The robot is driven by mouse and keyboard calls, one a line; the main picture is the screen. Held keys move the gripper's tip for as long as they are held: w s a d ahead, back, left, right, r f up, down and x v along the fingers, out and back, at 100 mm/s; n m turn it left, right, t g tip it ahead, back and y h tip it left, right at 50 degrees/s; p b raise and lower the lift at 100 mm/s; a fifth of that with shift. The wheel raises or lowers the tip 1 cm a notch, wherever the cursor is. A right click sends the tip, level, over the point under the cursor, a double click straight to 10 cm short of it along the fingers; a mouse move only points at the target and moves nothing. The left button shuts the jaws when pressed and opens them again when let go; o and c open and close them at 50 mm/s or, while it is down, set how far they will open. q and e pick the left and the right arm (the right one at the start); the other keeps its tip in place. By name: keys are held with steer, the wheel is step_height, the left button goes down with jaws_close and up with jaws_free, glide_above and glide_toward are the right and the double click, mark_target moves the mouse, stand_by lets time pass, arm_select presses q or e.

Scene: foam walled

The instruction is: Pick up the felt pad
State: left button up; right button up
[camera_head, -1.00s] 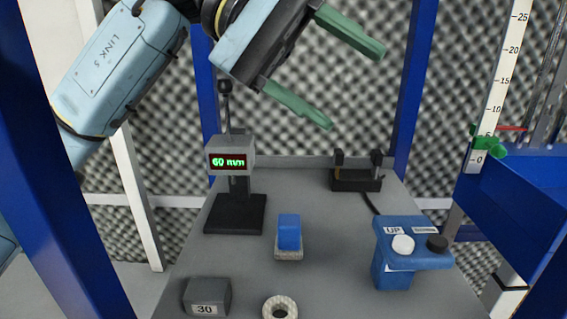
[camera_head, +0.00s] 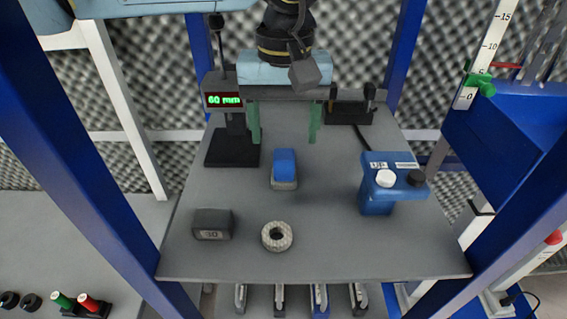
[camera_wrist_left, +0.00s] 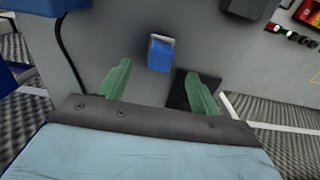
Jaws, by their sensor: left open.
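A blue block (camera_head: 284,161) with a pale speckled, felt-like base (camera_head: 284,185) stands on the grey table near its middle. A pale speckled ring (camera_head: 277,236) lies in front of it; I cannot tell from looks alone which is called the felt pad. My left gripper (camera_head: 284,142) is open and empty, green fingers pointing down, behind and above the blue block in the head view. In the left wrist view the blue block (camera_wrist_left: 159,56) shows just beyond and between the fingertips (camera_wrist_left: 157,72), apart from them. My right gripper is not in view.
A grey block (camera_head: 212,224) marked 30 sits front left. A display (camera_head: 223,99) reading 60 mm stands back left, a black holder (camera_head: 350,112) back right. Blue posts flank the grey table (camera_head: 330,255).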

mark_target(284, 153)
arm_select(q)
steer(key=shift+f, duration=0.95)
step_height(284, 153, down, 5)
steer(key=shift+s+r+p, duration=0.1)
steer(key=shift+p, duration=1)
steer(key=shift+f, duration=0.35)
steer(key=shift+c, duration=0.4)
steer(key=c, duration=1)
